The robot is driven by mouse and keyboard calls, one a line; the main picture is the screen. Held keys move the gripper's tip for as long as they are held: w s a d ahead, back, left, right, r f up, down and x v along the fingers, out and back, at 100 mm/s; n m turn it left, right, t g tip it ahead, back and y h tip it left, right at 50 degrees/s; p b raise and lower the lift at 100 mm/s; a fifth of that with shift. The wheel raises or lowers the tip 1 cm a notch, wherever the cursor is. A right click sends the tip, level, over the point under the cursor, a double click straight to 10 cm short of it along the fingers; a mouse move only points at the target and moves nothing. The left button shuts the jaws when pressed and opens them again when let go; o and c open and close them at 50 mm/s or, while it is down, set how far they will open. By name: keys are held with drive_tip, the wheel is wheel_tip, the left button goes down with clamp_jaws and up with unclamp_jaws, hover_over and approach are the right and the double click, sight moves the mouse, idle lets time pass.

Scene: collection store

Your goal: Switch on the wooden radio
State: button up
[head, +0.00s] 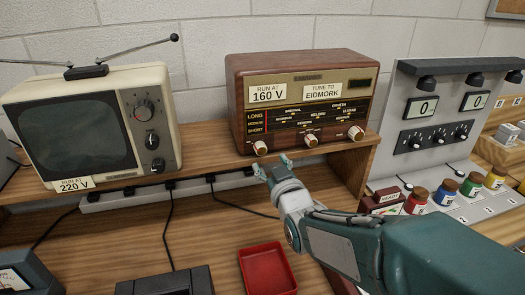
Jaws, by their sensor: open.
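The wooden radio (300,97) stands on the wooden shelf, with labels "RUN AT 160 V" and "TUNE TO EIDMORK" on its front. Its knobs sit along the bottom: a left knob (260,147), a middle knob (311,141) and a right knob (355,132). The dial lists LONG, MEDIUM and SHORT at its left. My gripper (271,163) is open and appears empty, just below and right of the left knob, in front of the shelf edge. I cannot tell whether it touches anything. The power strip (150,192) under the shelf is partly hidden behind my gripper.
An old television (90,125) labelled "220 V" stands left on the shelf. A red tray (267,270) and a dark box (165,284) lie on the bench below. To the right is a grey panel (430,100) with "0" displays, and several coloured jars.

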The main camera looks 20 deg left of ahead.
sight(262, 151)
drive_tip(key=x, duration=0.6)
drive_tip(key=shift+s+a+f, duration=0.1)
drive_tip(key=shift+s+a, duration=0.05)
drive_tip(key=shift+a, duration=0.1)
drive_tip(key=shift+d, duration=0.15)
clamp_jaws()
